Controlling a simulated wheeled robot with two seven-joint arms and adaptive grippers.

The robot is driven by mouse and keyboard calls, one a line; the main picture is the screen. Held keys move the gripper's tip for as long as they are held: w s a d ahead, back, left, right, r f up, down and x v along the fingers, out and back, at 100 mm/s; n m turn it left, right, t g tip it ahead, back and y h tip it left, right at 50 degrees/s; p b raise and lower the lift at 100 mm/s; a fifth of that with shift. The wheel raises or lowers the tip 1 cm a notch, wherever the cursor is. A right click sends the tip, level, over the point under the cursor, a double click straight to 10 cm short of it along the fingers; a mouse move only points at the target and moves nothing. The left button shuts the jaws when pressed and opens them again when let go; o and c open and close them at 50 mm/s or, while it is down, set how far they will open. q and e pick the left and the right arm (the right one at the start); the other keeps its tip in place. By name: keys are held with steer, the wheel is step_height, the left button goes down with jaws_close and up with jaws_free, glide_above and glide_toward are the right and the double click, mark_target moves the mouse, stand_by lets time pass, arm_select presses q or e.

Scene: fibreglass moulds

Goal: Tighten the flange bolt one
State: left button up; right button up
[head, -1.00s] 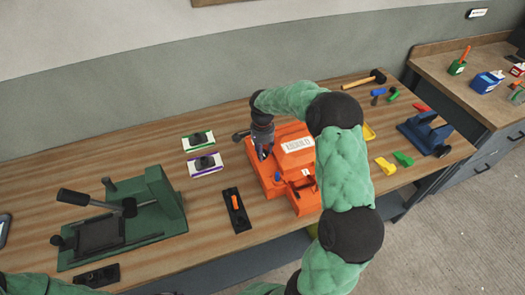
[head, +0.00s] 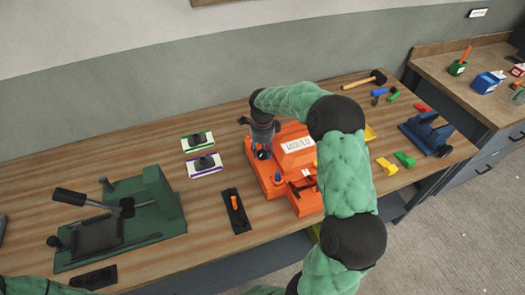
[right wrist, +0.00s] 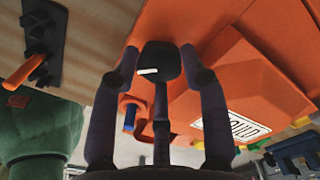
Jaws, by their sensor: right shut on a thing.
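The orange mould (head: 296,145) with a white label sits in the middle of the bench. My right gripper (head: 262,152) reaches down to its upper left part. The bolt stands at the orange mould (right wrist: 215,75). The fingers hide its sides, and I cannot tell how far it is seated. In the head view the bolt is hidden by the gripper. My left gripper is out of view.
A green press-like fixture (head: 160,205) stands at left. Two small plates (head: 198,141) (head: 206,165) and a black strip with an orange peg (head: 236,210) lie left of the mould. A mallet (head: 365,80), coloured tools and a blue fixture (head: 428,130) lie at right.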

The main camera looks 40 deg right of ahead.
mark_target(262, 153)
steer(key=m, duration=0.5)
steer(key=shift+m+b, duration=0.35)
steer(key=shift+m, duration=0.05)
stand_by(0.4)
steer(key=o, duration=1.1)
steer(key=shift+a, duration=0.1)
steer(key=shift+o, duration=0.2)
steer(key=shift+r, duration=0.1)
steer(key=shift+r, duration=3.85)
steer(key=shift+f, duration=0.1)
